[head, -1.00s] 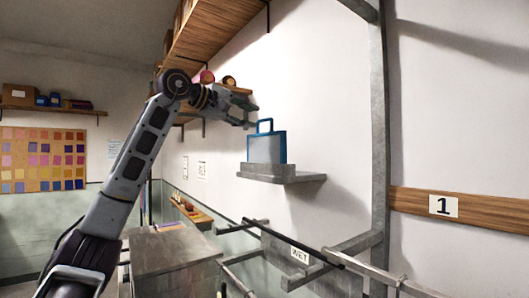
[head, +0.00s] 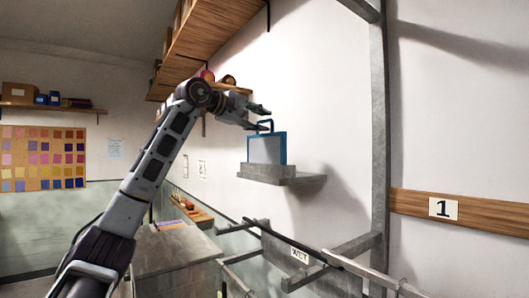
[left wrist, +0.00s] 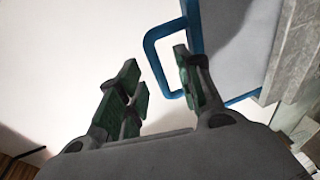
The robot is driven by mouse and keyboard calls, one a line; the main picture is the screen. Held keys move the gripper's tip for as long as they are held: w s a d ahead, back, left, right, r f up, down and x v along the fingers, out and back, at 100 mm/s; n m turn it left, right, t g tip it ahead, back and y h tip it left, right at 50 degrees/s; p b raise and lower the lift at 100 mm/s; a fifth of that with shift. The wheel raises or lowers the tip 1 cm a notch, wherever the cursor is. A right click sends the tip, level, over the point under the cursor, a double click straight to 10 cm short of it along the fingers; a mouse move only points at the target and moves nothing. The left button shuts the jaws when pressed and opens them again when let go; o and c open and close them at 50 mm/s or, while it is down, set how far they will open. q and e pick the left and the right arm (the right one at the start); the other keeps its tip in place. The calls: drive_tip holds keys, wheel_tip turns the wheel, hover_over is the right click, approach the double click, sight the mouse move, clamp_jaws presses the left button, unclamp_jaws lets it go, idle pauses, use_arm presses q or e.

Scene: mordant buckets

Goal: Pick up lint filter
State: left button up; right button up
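The lint filter (head: 267,150) is a grey panel with a blue frame and a blue loop handle on top. It stands upright in a grey holder on the wall. My left gripper (head: 266,118) is open and empty, right at the handle. In the left wrist view, the filter (left wrist: 235,45) is at the upper right. Its blue handle (left wrist: 150,45) shows beyond the gap between the open fingers (left wrist: 160,85), partly hidden by the right finger. I cannot tell whether a finger touches it. My right gripper is not in view.
The grey holder (head: 290,178) juts from the white wall under the filter. A wooden shelf (head: 215,35) hangs above my left arm. Metal rails with a "WET" sign (head: 299,254) lie below, and a metal post (head: 380,130) stands to the right. A grey box (head: 178,255) is lower left.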

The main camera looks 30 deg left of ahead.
use_arm(q)
drive_tip(key=shift+x, duration=1.15)
drive_tip(key=shift+c, duration=0.4)
drive_tip(key=shift+s, duration=0.1)
clamp_jaws()
